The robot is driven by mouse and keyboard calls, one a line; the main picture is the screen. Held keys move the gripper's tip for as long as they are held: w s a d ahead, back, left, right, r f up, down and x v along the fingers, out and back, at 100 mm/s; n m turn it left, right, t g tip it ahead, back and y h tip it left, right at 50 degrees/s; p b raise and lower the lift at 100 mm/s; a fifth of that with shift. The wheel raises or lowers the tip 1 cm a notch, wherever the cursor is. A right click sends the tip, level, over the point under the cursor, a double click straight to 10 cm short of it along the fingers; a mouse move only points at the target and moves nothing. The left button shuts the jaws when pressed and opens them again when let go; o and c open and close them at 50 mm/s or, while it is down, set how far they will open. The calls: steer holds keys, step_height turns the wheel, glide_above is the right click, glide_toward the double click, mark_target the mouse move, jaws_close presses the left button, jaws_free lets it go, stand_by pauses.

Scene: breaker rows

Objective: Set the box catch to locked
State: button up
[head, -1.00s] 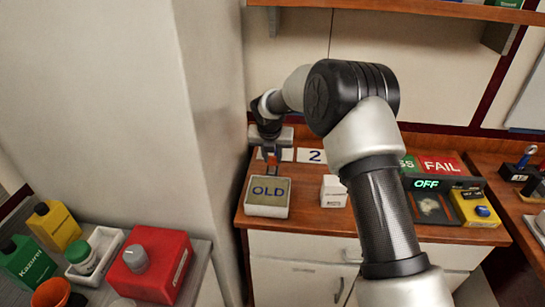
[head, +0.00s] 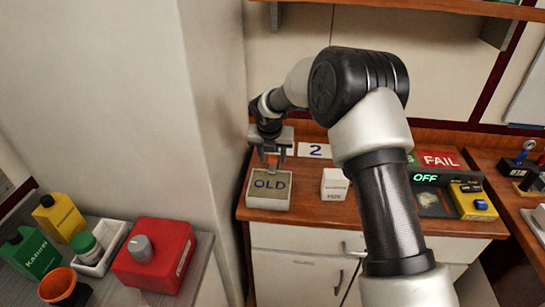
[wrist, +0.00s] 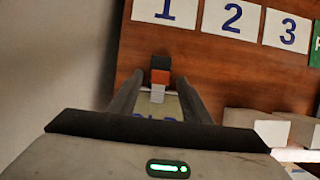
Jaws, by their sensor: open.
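A pale box with a grey-green top lettered OLD (head: 268,187) sits at the left end of the wooden counter. Part of its lettered top shows between my fingers in the wrist view (wrist: 152,118). A small black, orange and light-grey piece (wrist: 160,78) stands at the box's far edge; it looks like the catch, but I cannot tell its setting. My gripper (head: 274,164) is over the back of the box, pointing down. In the wrist view my open fingers (wrist: 159,88) stand on either side of the small piece, with gaps and no clear contact.
Number cards, including the 2 (head: 315,151), lie behind the box. A white box (head: 335,185) stands to its right. Farther right are a FAIL sign (head: 440,160) and a yellow unit (head: 474,203). A wall closes in on the left. A red box (head: 153,258) is on the lower-left table.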

steer(key=v, duration=1.7)
